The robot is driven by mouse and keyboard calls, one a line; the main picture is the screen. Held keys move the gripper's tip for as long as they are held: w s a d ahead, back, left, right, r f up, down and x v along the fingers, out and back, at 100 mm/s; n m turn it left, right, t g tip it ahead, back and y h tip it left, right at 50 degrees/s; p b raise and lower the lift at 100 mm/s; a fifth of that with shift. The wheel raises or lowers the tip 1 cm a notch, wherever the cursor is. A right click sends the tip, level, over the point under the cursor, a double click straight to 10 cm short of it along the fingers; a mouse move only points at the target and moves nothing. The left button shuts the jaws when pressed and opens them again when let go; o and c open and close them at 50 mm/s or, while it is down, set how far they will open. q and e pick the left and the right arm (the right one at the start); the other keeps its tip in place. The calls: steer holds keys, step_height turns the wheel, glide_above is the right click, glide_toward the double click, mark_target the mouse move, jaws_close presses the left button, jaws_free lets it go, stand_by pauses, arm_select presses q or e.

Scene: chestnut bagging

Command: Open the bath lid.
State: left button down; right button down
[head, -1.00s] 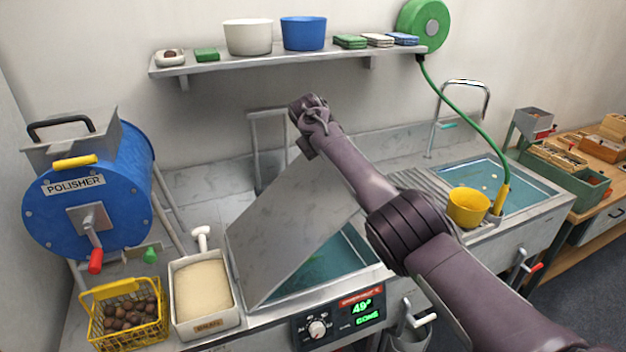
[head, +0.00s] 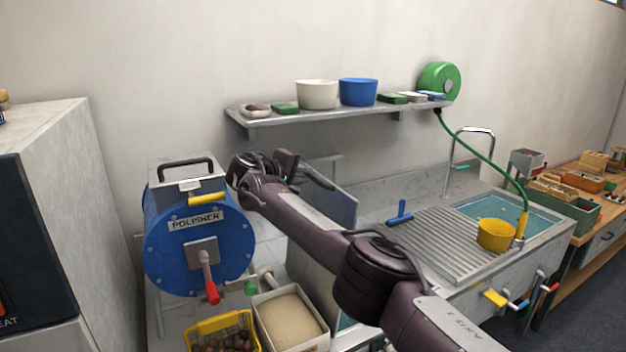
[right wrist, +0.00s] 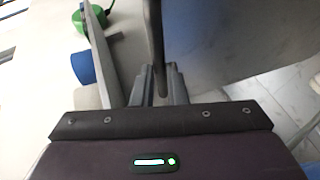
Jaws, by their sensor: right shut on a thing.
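The grey metal bath lid (head: 339,207) stands steeply raised in the head view, partly hidden behind my right arm. Its broad face also shows in the right wrist view (right wrist: 235,38). My right gripper (head: 312,176) is at the lid's upper part. In the right wrist view its two fingers (right wrist: 159,86) are shut on a dark, narrow bar or edge of the lid. Only a sliver of the bath water (head: 347,322) shows below my arm; most of the bath is hidden. My left gripper is not in view.
The blue polisher (head: 197,245) stands left of the lid. A tray of pale grit (head: 322,337) and a yellow basket (head: 190,340) sit in front. A wall shelf (head: 350,113) is above. The ribbed drainboard (head: 445,243) to the right is mostly clear.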

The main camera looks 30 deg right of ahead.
steer(key=shift+s+a+f, duration=0.1)
steer(key=shift+a+f, duration=0.1)
steer(key=shift+a, duration=1.7)
steer(key=c, duration=1.5)
jaws_free()
steer(key=shift+d+f, duration=0.1)
steer(key=shift+d, duration=0.15)
steer(key=shift+o, duration=0.2)
